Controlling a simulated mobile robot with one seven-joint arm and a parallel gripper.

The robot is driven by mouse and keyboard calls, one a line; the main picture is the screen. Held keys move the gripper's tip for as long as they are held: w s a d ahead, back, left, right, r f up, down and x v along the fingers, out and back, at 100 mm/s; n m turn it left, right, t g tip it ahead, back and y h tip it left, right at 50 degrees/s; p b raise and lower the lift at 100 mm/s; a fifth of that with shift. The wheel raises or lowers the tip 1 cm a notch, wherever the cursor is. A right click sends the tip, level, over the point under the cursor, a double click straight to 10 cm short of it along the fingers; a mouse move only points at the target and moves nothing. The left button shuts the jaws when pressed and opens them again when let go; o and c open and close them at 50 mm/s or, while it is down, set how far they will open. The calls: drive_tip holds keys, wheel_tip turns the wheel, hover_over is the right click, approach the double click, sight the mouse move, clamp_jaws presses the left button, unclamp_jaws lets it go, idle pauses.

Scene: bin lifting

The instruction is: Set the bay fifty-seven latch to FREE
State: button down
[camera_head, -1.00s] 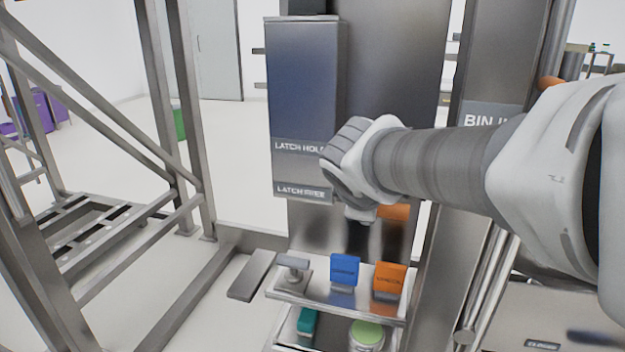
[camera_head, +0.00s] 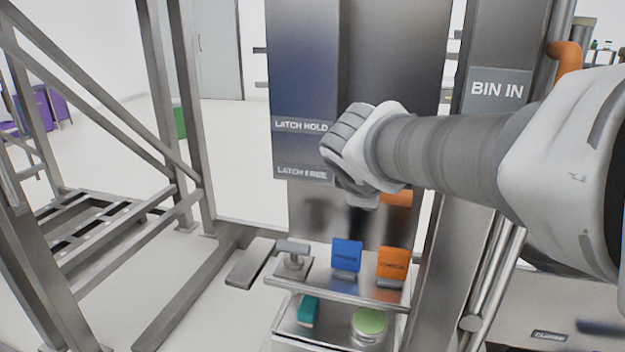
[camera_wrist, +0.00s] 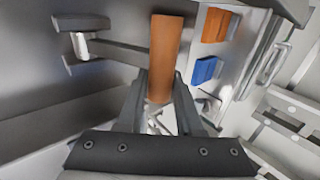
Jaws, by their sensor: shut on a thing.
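The latch's orange handle (camera_wrist: 165,45) stands between the two fingers of my gripper (camera_wrist: 160,92) in the wrist view, and the gripper is shut on it. A dark grey lever arm (camera_wrist: 118,50) runs from the handle to a pivot at the left. In the head view my gripper (camera_head: 362,203) is seen from behind, its fingers mostly hidden by the wrist. An orange piece (camera_head: 397,198) shows just right of it. The panel at the left carries the labels LATCH HOLD (camera_head: 301,125) and LATCH FREE (camera_head: 302,172). My wrist is level with a height between the two labels.
Below is a two-level shelf (camera_head: 335,292) with a grey T-shaped piece (camera_head: 293,255), a blue block (camera_head: 346,257) and an orange block (camera_head: 392,264) on top. A BIN IN sign (camera_head: 497,90) is on the right post, beside another orange handle (camera_head: 566,58). A metal frame (camera_head: 165,100) stands left.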

drive_tip(key=shift+f, duration=0.15)
drive_tip(key=c, duration=0.6)
unclamp_jaws()
drive_tip(key=shift+w, duration=0.1)
